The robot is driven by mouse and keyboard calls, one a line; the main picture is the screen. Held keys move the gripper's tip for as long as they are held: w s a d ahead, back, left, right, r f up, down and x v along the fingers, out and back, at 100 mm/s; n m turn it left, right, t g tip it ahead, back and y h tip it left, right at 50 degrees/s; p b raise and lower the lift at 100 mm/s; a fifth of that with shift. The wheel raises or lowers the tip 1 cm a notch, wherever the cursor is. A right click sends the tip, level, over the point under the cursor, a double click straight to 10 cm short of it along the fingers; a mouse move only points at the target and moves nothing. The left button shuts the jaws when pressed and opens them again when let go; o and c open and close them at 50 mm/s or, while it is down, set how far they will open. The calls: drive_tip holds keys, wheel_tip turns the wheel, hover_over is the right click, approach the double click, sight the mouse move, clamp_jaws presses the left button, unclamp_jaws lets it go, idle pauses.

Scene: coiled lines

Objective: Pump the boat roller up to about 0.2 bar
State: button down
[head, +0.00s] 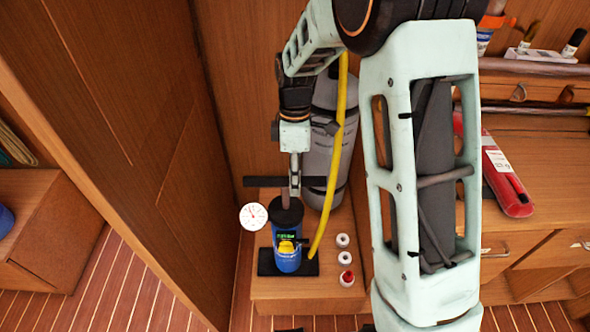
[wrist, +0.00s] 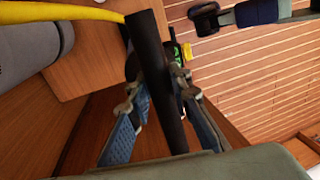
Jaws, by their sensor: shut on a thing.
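The pump (head: 287,252) is a blue cylinder with a black cap, standing upright on a black foot plate on a low wooden ledge. Its black crossbar handle (head: 262,182) is raised a short way above the cap on a thin rod. My gripper (head: 294,178) is above the pump and shut on the handle. In the wrist view the black bar (wrist: 150,60) passes between the fingers (wrist: 157,98). The boat roller (head: 325,135) is a grey cylinder standing behind. A yellow hose (head: 333,190) runs up in front of it. The white round gauge (head: 253,216) is beside the pump; its reading is too small to tell.
Several small round caps (head: 344,256), white and one reddish, sit on the ledge (head: 325,292) right of the pump. A wooden wall (head: 150,130) stands close on the left. A red tool case (head: 508,190) lies on the bench at right.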

drive_tip(key=b, duration=0.2)
hover_over(295, 211)
drive_tip(key=w, duration=0.1)
wheel_tip(295, 211, down, 6)
drive_tip(key=c, duration=1.8)
unclamp_jaws()
drive_tip(key=shift+f, duration=0.15)
drive_tip(key=shift+c, duration=0.2)
drive_tip(key=shift+o, duration=0.4)
drive_tip(key=shift+w+r, duration=0.1)
drive_tip(key=shift+r, duration=0.15)
wheel_tip(295, 211, up, 12)
drive_tip(key=w, duration=0.2)
drive_tip(key=shift+w+f, duration=0.15)
drive_tip(key=shift+f, duration=0.05)
drive_tip(key=shift+d, duration=0.1)
